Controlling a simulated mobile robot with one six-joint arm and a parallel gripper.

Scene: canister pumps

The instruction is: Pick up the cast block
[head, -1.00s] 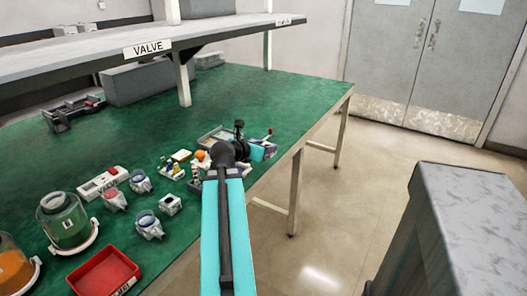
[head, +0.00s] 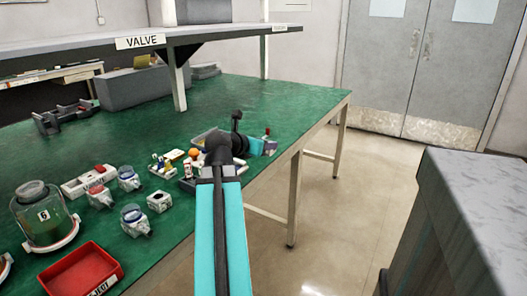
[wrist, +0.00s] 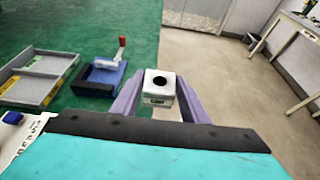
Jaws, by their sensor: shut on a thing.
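The cast block, a small off-white cube with a dark round hole in its top and a label on its near face (wrist: 159,97), sits between the two purple fingers of my gripper (wrist: 160,104) in the wrist view. The fingers are closed on its left and right sides. The block appears upright, near the bench's right edge, with floor beyond; its height above the bench is unclear. In the head view my arm hides the block and most of the gripper. A similar small pale block with a dark hole (head: 160,202) stands on the bench among the pump parts.
Left of the gripper are a blue clamp with a red-tipped lever (wrist: 103,76) and a grey divided tray (wrist: 38,80). The green bench (head: 215,105) also holds glass-jar parts, a red bin (head: 82,274) and a VALVE shelf (head: 140,42). A grey cabinet (head: 455,215) stands right.

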